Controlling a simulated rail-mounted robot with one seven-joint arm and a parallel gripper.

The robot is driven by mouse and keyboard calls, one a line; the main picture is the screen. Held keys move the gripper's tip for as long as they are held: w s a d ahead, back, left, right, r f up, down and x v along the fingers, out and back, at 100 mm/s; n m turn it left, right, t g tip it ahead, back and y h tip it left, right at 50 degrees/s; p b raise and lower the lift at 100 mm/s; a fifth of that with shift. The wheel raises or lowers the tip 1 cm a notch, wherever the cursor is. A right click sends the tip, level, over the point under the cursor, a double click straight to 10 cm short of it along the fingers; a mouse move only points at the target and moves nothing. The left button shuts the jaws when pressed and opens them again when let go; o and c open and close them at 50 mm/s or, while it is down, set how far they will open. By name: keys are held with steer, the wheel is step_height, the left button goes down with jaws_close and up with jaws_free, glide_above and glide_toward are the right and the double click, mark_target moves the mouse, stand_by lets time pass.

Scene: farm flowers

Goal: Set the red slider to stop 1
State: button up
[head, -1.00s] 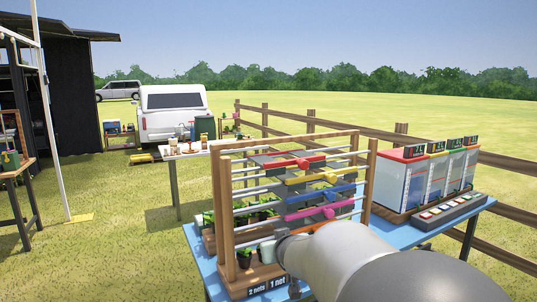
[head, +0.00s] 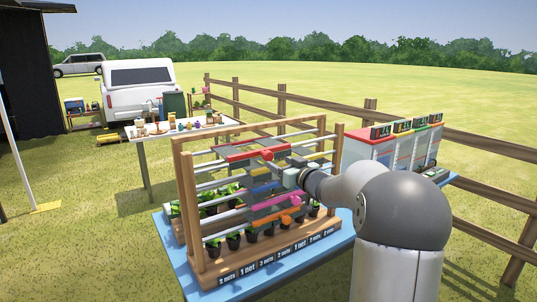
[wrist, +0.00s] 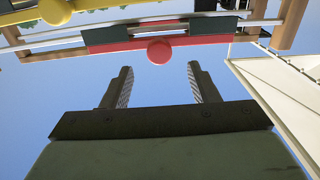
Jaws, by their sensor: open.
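The red slider (head: 258,152) is a red bar with a round red knob on the top rails of a wooden frame (head: 188,205). In the wrist view the red knob (wrist: 158,51) lies just beyond my open fingertips, roughly centred between them, with no visible contact. My gripper (wrist: 160,70) is empty; in the head view my wrist is in front of the frame's right half, and the fingers are hard to make out. I cannot read any stop number on the red slider's rail.
A yellow slider knob (wrist: 55,11) is at the wrist view's upper left. Blue (head: 266,187), pink and orange sliders sit lower in the frame. Potted plants and a label board (head: 275,258) reading "nets" are below. Display boxes (head: 400,148) stand behind at the right.

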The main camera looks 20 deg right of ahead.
mark_target(269, 157)
steer(key=w, duration=0.2)
steer(key=w+p, duration=0.1)
steer(key=w, duration=0.2)
steer(key=w+a, duration=0.1)
steer(key=w, duration=0.2)
steer(key=shift+a, duration=0.1)
steer(key=shift+c, duration=0.3)
jaws_close()
